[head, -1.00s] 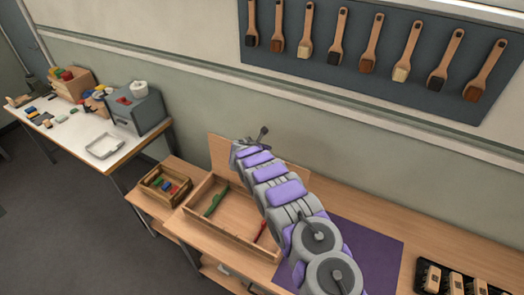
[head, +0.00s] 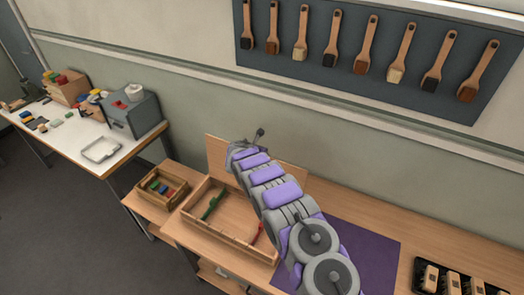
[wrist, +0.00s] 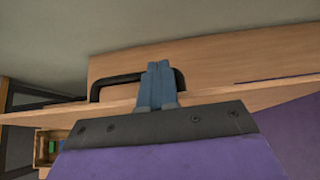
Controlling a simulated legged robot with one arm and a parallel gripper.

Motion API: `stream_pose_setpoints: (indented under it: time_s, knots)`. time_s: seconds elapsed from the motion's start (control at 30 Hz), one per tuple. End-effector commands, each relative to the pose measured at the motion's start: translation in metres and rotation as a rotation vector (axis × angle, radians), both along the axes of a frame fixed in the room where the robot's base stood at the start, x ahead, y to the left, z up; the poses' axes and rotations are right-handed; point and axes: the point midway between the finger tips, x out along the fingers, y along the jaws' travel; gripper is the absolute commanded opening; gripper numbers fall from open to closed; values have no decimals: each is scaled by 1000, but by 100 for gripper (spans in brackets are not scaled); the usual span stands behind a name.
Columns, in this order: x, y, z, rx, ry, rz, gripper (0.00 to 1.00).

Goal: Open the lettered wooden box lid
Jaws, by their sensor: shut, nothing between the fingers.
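The wooden box (head: 205,230) sits on the bench, its inside uncovered, with a green item (head: 212,204) and a red item (head: 257,233) in it. Its lid (head: 217,152) stands raised along the back edge, partly hidden by my arm. In the wrist view the lid (wrist: 230,62) is a wooden panel with a black handle (wrist: 112,82). No lettering is readable. My gripper (head: 238,150) is at the lid's upper part. In the wrist view its blue fingers (wrist: 160,66) are shut and empty, overlapping the handle; whether they touch it I cannot tell.
A small crate (head: 140,192) of coloured blocks stands left of the box. A purple mat (head: 375,250) and a black tray of brush blocks (head: 420,272) lie to the right. Brushes hang on a grey wall board (head: 290,64). A white table (head: 75,140) stands at far left.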

Motion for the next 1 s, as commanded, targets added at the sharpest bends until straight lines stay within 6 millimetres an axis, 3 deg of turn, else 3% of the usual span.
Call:
stream_pose_setpoints:
  time_s: [1.0]
  knots:
    - [-88,52,79,-3,-5,1,0]
